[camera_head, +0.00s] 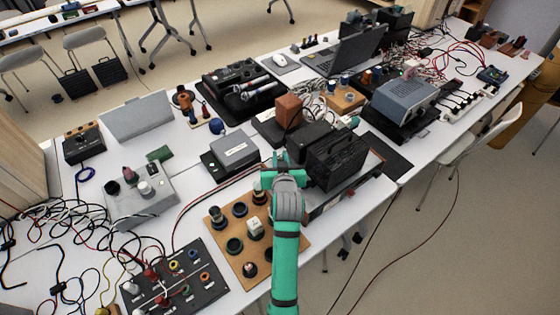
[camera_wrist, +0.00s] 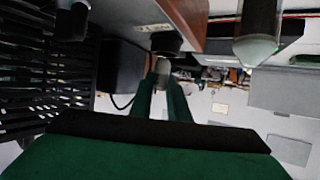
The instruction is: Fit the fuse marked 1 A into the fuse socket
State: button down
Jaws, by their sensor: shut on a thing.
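My gripper (camera_head: 279,168) hangs beyond the far right edge of a wooden board (camera_head: 219,237), beside a black ribbed box. In the wrist view, which looks upside down, its green fingers (camera_wrist: 164,90) are shut on a small pale piece (camera_wrist: 162,68), likely a fuse. A dark round piece (camera_wrist: 166,42) is in line with its end; I cannot tell whether they touch. The board carries several dark round holders, including one (camera_head: 239,209), and a pale block (camera_head: 255,230). I cannot read a 1 A mark or tell which holder is the fuse socket.
The black ribbed box (camera_head: 337,160) stands close on the right of my gripper. A grey box (camera_head: 234,150) lies at the left. A black panel with coloured jacks (camera_head: 173,283) and a grey device with knobs (camera_head: 142,203) lie left of the board, with loose cables around.

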jog(key=shift+f, duration=0.85)
jog(key=shift+f, duration=0.4)
jog(key=c, duration=1.7)
grip_release()
jog(key=shift+r, duration=0.1)
jog(key=shift+r, duration=0.25)
jog(key=v, duration=1.2)
